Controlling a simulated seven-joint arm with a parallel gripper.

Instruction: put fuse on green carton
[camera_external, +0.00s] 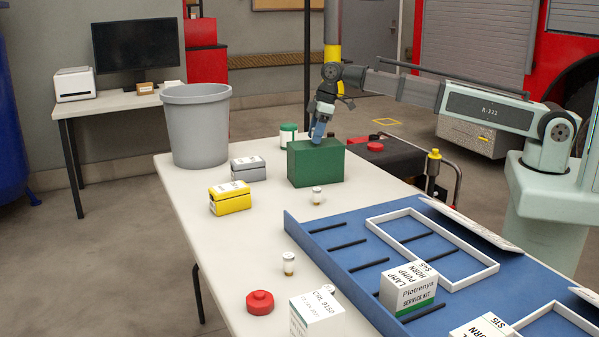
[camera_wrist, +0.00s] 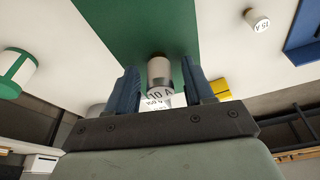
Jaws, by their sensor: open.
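The green carton (camera_external: 314,165) stands on the white table; it also shows in the wrist view (camera_wrist: 130,22). My gripper (camera_external: 318,133) is just above the carton's top, pointing down. In the wrist view my gripper (camera_wrist: 159,68) is open, its blue fingers on either side of a small fuse (camera_wrist: 159,74) marked 10 A. The fuse's far end appears against the green carton; I cannot tell exact contact. The fuse is hidden in the external view. A second fuse (camera_external: 316,195), marked 15 A in the wrist view (camera_wrist: 257,20), stands in front of the carton.
Yellow (camera_external: 230,198) and grey (camera_external: 248,169) boxes stand left of the carton, a green-white can (camera_external: 288,134) behind it. A grey bin (camera_external: 197,125) is at back left. Another fuse (camera_external: 288,263), a red knob (camera_external: 260,302) and a blue tray (camera_external: 345,243) are nearer.

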